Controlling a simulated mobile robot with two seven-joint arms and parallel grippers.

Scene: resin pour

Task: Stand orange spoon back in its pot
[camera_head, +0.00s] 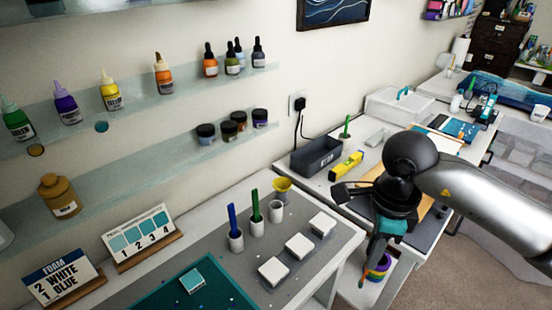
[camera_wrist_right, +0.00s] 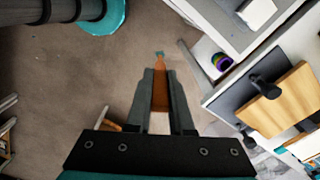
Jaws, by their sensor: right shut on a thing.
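My right gripper (camera_head: 366,262) hangs beyond the right edge of the pour table, low in front of the bench. In the right wrist view its fingers (camera_wrist_right: 160,88) are shut on the orange spoon (camera_wrist_right: 160,95), whose narrow end points away over the floor. A white pot (camera_head: 276,211) stands empty on the grey table top. Beside it, one pot (camera_head: 236,241) holds a blue spoon (camera_head: 232,218) and another pot (camera_head: 257,228) holds a green spoon (camera_head: 255,204). My left gripper is not in view.
A yellow cup (camera_head: 282,189) stands behind the empty pot. Several white blocks (camera_head: 299,245) lie to its right and front. A dark bin (camera_head: 317,157) and a yellow level (camera_head: 346,165) lie on the bench behind. Shelves with bottles line the wall.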

